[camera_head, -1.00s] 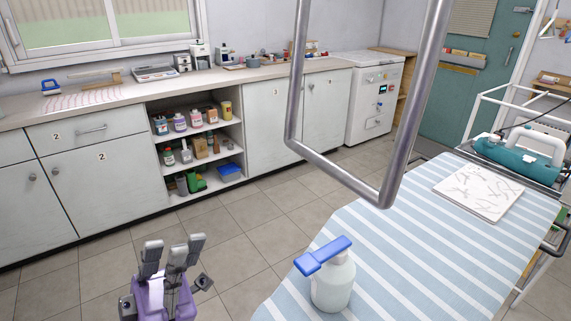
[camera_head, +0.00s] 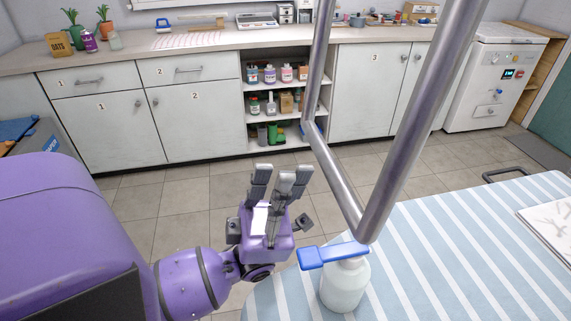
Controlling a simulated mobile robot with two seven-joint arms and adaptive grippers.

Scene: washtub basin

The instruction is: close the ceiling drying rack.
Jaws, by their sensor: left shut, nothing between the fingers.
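A grey metal tube frame (camera_head: 337,182), which looks like part of the ceiling drying rack, hangs down in the right half of the head view. Its two uprights run out of the top edge, so its upper part is hidden. My left gripper (camera_head: 277,180) is purple with grey fingers that point up. It is shut and empty, to the left of the frame's lower bar in the picture and apart from it as far as I can tell. My right gripper is not in view.
A pump bottle with a blue top (camera_head: 344,284) stands on the striped ironing surface (camera_head: 440,265), close right of my left gripper. White cabinets (camera_head: 200,125) and an open shelf (camera_head: 283,62) line the back. A white machine (camera_head: 494,82) stands far right.

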